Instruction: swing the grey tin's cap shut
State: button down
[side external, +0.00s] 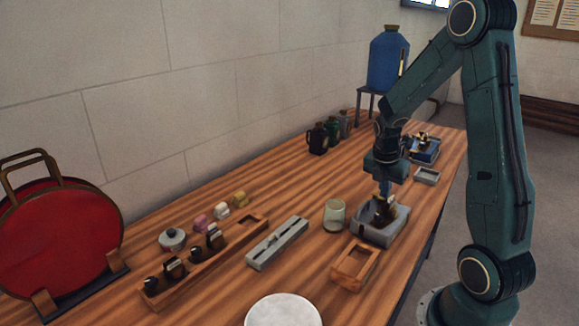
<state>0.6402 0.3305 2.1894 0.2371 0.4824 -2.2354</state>
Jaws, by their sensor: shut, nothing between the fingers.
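The grey tin (372,236) stands on the right part of the wooden table, a low box-like body. A dark and brass-coloured piece (388,208) stands up at its top; I cannot tell whether this is the cap or something else. My gripper (384,192) points down right over the tin, with its fingers shut and empty. Its tips are at or just above the tin's top, close to the dark piece. Whether they touch is too small to tell. The gripper hides part of the tin's back.
A pale green cup (334,215) stands close left of the tin. A small grey tray (427,176) and a blue box (425,153) are behind. A long grey block (277,243) and wooden rack (205,262) lie left.

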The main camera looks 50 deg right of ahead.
jog(key=shift+r, duration=0.1)
jog(key=v, duration=1.3)
jog(key=shift+r, duration=0.3)
jog(key=shift+w+a, duration=0.1)
jog(key=shift+a, duration=0.1)
jog(key=s+a+r+m+t+y, duration=0.1)
jog(key=s+a+r+m+t, duration=0.1)
jog(key=a+m, duration=0.6)
jog(key=s+a+r+m+t+y, duration=0.1)
jog(key=s+a+m, duration=0.6)
jog(key=a, duration=0.8)
jog(key=r+m+t, duration=0.1)
jog(key=t, duration=0.1)
jog(key=shift+s+a+m+t+y, duration=0.2)
jog(key=shift+a+m+t+y, duration=0.05)
jog(key=shift+m+t+y, duration=0.15)
